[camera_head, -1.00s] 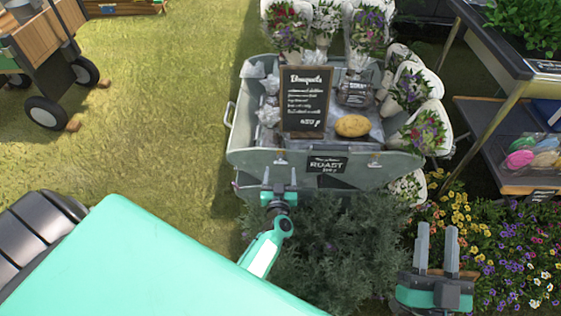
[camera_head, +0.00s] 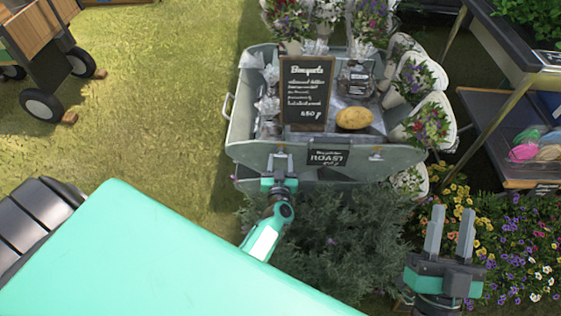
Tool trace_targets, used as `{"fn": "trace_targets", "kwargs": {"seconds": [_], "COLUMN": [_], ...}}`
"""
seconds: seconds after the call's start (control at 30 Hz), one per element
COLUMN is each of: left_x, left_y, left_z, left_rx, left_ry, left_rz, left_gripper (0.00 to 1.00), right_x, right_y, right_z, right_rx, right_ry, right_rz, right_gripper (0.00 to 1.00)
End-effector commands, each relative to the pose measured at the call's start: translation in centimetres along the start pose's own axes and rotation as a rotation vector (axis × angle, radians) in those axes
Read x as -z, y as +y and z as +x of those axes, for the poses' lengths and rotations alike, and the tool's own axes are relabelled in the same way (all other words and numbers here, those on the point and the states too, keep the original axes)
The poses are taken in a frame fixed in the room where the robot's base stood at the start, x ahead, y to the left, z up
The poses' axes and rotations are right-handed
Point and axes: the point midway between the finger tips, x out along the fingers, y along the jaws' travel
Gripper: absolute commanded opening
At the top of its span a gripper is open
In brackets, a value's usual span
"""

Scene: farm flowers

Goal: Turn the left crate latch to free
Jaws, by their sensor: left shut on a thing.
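The crate is a grey metal tub (camera_head: 245,152) with a dark "ROAST" label (camera_head: 327,159) on its front wall. The left crate latch is at the front wall, left of the label, mostly hidden by my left gripper (camera_head: 280,163), whose fingers point up and are shut on it. The right latch (camera_head: 376,157) shows as a small pale fitting right of the label. My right gripper (camera_head: 450,230) is open and empty, fingers pointing up, apart from the crate at the lower right.
Flowers (camera_head: 515,245) and a metal-legged table (camera_head: 495,100) are at right. Grass (camera_head: 160,110) is open at left.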

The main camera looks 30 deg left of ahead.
Motion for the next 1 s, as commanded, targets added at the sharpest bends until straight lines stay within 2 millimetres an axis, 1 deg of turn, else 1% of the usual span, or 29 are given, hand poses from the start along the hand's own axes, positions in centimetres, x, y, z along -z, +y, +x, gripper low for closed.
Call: {"fn": "trace_targets", "kwargs": {"seconds": [0.23,0.3,0.37,0.6,0.7,0.83,1.0], "left_x": [0.1,0.1,0.1,0.0,0.0,-0.1,-0.1], "left_y": [0.0,0.0,0.0,-0.1,-0.1,-0.1,-0.2], "left_z": [0.0,0.0,0.0,0.0,0.0,0.0,0.0], "left_rx": [0.0,0.0,0.0,0.0,0.0,0.0,0.0], "left_ry": [0.0,-0.001,-0.002,-0.002,-0.002,-0.002,-0.001], "left_rz": [-0.067,-0.107,-0.148,-0.36,-0.455,-0.578,-0.74], "left_gripper": [0.23,0.23,0.23,0.23,0.23,0.23,0.23], "right_x": [-0.7,-1.9,-2.5,-4.7,-5.3,-5.8,-6.0], "right_y": [-0.1,-0.3,-0.4,-0.9,-1.1,-1.2,-1.2], "right_z": [-0.1,-0.7,-0.9,-2.1,-2.5,-2.9,-3.0], "right_rx": [-0.002,-0.003,-0.004,-0.005,-0.005,-0.004,-0.004], "right_ry": [-0.049,-0.109,-0.145,-0.281,-0.321,-0.353,-0.362], "right_rz": [0.006,0.015,0.02,0.04,0.046,0.05,0.051], "right_gripper": [0.36,0.36,0.36,0.36,0.36,0.36,0.36]}}
